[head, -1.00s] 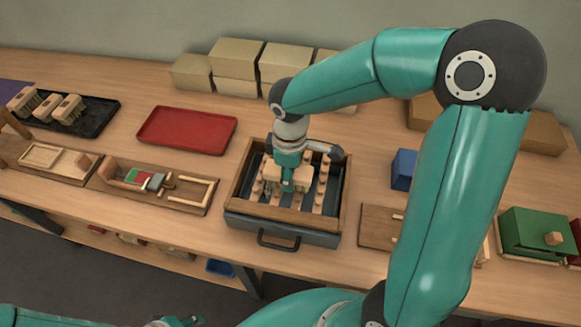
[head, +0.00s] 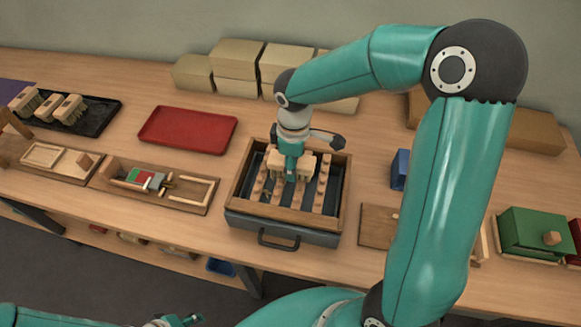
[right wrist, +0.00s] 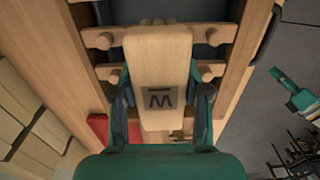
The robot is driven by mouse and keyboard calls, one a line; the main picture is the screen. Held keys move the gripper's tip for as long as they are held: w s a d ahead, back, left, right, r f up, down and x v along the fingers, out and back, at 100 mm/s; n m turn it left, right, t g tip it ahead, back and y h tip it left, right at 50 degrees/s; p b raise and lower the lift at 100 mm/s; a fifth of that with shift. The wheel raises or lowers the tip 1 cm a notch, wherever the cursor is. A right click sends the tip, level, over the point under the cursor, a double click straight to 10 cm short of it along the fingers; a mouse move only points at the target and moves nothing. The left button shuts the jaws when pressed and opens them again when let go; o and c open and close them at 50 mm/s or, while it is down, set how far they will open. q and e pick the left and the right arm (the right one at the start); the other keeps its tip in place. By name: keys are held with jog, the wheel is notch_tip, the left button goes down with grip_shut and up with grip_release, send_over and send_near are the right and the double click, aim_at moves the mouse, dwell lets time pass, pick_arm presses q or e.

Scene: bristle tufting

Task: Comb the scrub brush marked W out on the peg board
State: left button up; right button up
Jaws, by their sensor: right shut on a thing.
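The scrub brush marked W (right wrist: 160,60) is a pale wooden block, with the letter W facing up in the right wrist view. My right gripper (right wrist: 160,95) is shut on it, one finger on each side. In the head view the brush (head: 305,162) is over the back part of the peg board (head: 272,211), a wooden frame with rows of pegs and dark gaps. The gripper hides part of the brush. Whether its bristles touch the pegs cannot be told. My left gripper (head: 178,321) is at the bottom edge, mostly cut off.
A black tray (head: 95,117) with several brushes stands at the far left. An empty red tray (head: 188,130) lies left of the peg board. Wooden fixtures (head: 160,185), a blue block (head: 400,170) and a green box (head: 535,234) stand nearby. Cartons (head: 235,58) line the back.

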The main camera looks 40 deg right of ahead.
jog(key=shift+w+d+f, duration=0.1)
jog(key=shift+w+d, duration=0.65)
jog(key=shift+d, duration=0.1)
jog(key=shift+s+a, duration=0.75)
jog(key=shift+a, duration=0.15)
jog(key=shift+w+d+f+b, duration=0.35)
jog(key=shift+d+f+b, duration=0.05)
jog(key=shift+b, duration=0.2)
jog(key=shift+w+d, duration=0.35)
jog(key=shift+d, duration=0.15)
grip_shut()
notch_tip(320, 180, up, 6)
jog(key=w+d+p, duration=0.1)
jog(key=p, duration=0.5)
jog(key=shift+d+r, duration=0.15)
jog(key=shift+r, duration=0.05)
